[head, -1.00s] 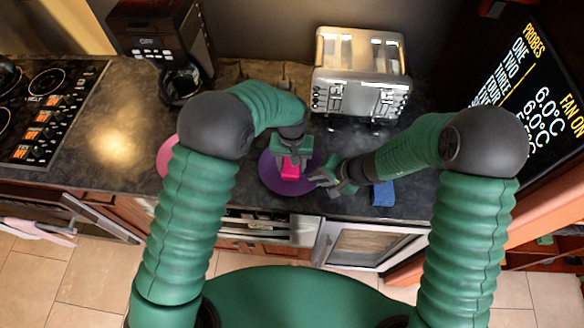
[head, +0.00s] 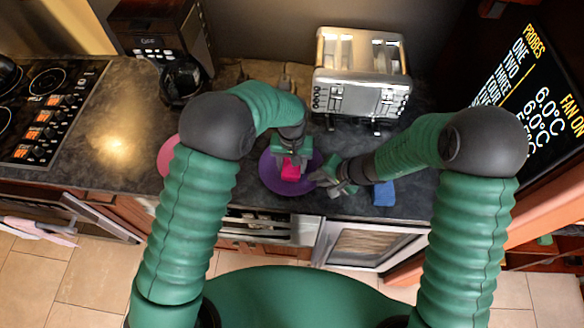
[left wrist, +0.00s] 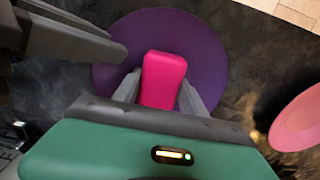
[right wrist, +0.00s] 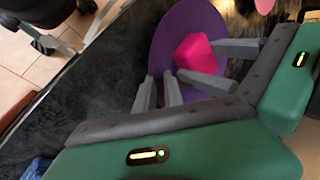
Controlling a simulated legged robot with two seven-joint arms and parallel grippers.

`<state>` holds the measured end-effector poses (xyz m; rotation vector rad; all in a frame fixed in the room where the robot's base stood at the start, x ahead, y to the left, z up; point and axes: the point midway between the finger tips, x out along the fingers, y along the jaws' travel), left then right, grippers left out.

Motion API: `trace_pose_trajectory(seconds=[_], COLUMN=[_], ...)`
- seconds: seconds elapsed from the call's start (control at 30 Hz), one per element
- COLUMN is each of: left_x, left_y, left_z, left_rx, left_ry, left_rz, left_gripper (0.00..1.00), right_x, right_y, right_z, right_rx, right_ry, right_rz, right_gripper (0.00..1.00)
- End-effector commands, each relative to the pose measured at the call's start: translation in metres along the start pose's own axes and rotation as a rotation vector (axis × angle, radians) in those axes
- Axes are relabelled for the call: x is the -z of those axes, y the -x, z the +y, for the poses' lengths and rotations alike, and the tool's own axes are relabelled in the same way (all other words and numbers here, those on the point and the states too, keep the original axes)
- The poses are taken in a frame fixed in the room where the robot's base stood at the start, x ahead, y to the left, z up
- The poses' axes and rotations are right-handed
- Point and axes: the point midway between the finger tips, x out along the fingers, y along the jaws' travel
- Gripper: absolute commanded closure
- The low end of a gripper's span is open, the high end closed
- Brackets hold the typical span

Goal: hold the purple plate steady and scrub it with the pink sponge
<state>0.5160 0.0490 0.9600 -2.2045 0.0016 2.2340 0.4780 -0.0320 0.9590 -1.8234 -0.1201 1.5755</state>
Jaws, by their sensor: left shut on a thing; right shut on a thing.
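The purple plate (head: 270,178) lies on the dark counter in front of the toaster. My left gripper (head: 291,163) is shut on the pink sponge (head: 291,173) and holds it over the plate's middle; the sponge also shows between the fingers in the left wrist view (left wrist: 163,78). Contact between sponge and plate is hard to tell. My right gripper (right wrist: 160,92) is shut on the plate's rim; the plate also shows in the right wrist view (right wrist: 180,30).
A silver toaster (head: 360,85) stands behind the plate. A coffee maker (head: 160,40) is at the back left. A pink plate (head: 167,155) lies partly behind my left arm. A blue sponge-like block (head: 383,194) lies right of my right gripper. The stove (head: 45,110) is at far left.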

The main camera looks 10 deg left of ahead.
Motion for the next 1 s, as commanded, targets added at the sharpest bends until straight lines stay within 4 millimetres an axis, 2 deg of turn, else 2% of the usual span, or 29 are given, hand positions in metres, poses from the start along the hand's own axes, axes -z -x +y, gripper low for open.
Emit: trace_pose_trajectory(seconds=[0.17,0.57,0.87,1.0], left_x=[0.013,-0.005,0.013,0.011], left_y=[-0.002,0.001,0.0,0.0], left_z=[-0.001,-0.001,-0.001,-0.001], left_rx=[0.0,0.0,-0.001,0.0], left_ry=[0.001,0.001,0.0,0.0], left_rz=[0.005,0.003,0.005,0.004], left_gripper=[0.83,0.83,0.83,0.83], right_x=[-0.001,-0.001,-0.001,-0.001], right_y=[-0.002,-0.002,-0.002,-0.002], right_z=[0.002,0.003,0.003,0.003], right_rx=[-0.004,-0.005,-0.006,-0.005], right_ry=[0.0,0.0,-0.001,-0.001], right_rz=[-0.003,-0.003,-0.002,-0.002], right_gripper=[1.0,1.0,1.0,1.0])
